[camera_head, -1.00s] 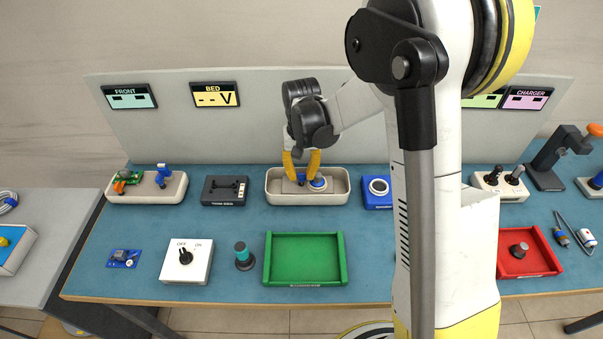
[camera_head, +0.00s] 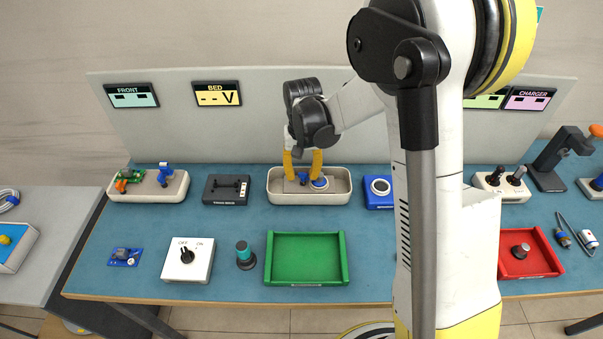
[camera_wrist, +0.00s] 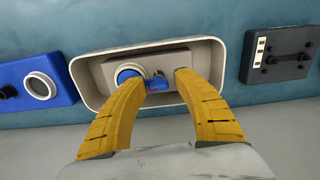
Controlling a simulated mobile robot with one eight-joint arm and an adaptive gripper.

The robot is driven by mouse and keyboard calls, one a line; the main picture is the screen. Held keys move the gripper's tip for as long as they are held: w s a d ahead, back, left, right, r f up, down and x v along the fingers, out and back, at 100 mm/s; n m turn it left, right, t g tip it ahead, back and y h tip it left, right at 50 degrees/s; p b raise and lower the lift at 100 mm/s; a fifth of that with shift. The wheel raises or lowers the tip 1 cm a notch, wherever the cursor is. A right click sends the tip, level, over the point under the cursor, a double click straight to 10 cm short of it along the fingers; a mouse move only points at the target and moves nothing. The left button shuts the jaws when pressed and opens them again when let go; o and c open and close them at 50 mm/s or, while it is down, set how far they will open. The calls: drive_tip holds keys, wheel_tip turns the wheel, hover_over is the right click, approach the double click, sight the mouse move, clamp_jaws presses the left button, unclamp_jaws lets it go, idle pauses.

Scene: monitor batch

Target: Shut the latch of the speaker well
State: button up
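The speaker well is a beige open tray (camera_head: 342,199) at the back middle of the table; it also shows in the wrist view (camera_wrist: 88,92). Inside it is a grey block (camera_wrist: 118,68) with a round blue-rimmed speaker (camera_wrist: 128,74). Beside the speaker is a small blue latch with a red mark (camera_wrist: 157,84); whether it is shut I cannot tell. My gripper (camera_head: 303,178) reaches down into the well with its yellow fingers apart. In the wrist view my gripper (camera_wrist: 160,78) has one fingertip on each side of the latch, with visible gaps. The left finger covers part of the speaker.
A black box (camera_head: 225,190) stands left of the well, and a blue box with a round port (camera_head: 378,190) stands close on its right. A green tray (camera_head: 306,281) lies in front. The grey back panel (camera_head: 270,125) rises behind. Blue tabletop between the well and green tray is clear.

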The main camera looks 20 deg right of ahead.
sight(302, 174)
drive_tip(key=shift+d, duration=0.15)
drive_tip(key=shift+r, duration=4)
drive_tip(key=s+r+n+t, duration=0.1)
drive_tip(key=s+r+t, duration=0.2)
drive_tip(key=s, duration=0.7)
drive_tip(key=s+r+n+t, duration=0.2)
drive_tip(key=s+r+t, duration=0.2)
drive_tip(key=s, duration=0.6)
wheel_tip(302, 174, up, 2)
drive_tip(key=shift+r, duration=0.15)
